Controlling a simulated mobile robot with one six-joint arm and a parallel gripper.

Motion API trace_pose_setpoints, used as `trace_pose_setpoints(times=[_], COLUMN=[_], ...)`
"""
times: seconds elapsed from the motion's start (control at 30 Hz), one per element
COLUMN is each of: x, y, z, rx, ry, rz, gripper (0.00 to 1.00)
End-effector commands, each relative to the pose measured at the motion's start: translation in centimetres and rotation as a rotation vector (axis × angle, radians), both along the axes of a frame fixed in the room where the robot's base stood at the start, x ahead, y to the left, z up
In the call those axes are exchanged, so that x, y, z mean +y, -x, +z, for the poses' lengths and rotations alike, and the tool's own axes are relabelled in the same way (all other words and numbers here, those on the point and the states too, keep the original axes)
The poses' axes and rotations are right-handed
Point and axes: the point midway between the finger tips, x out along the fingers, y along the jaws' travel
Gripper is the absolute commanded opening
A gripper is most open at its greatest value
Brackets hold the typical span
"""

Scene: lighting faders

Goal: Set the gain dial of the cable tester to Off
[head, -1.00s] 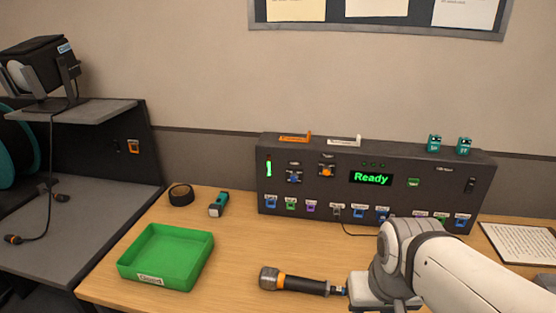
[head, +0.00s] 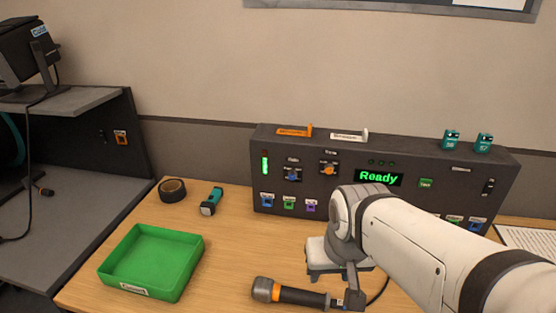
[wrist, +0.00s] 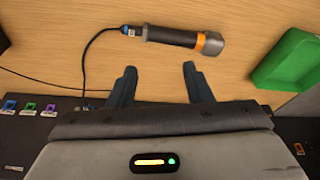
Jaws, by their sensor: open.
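The cable tester (head: 340,205) is a dark box at the back of the table with a green "Ready" display. Its gain dial (head: 292,175) looks like the blue knob at the upper left of the face. Its label and pointer are too small to read surely. An orange knob (head: 328,170) sits just right of it. My gripper (head: 332,277) is in front of the tester, low over the table and apart from the dial. In the wrist view my gripper's two fingers (wrist: 160,80) are spread and empty. My arm hides the tester's lower middle.
A microphone (head: 290,293) with a cable lies in front of the tester, close by my gripper. A green tray (head: 150,285), a black tape roll (head: 172,190) and a teal device (head: 211,201) are to the left. Teal clips (head: 452,140) stand on the tester.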

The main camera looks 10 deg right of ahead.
Motion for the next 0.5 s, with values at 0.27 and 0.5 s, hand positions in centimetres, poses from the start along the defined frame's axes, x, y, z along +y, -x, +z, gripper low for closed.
trace_pose_setpoints(times=[0.27,0.5], x=[4.7,6.9], y=[-8.3,-16.5], z=[-2.7,-3.6], rx=[-0.230,-0.413], ry=[-0.299,-0.739], rz=[-0.468,-0.989], gripper=[0.46,0.46])
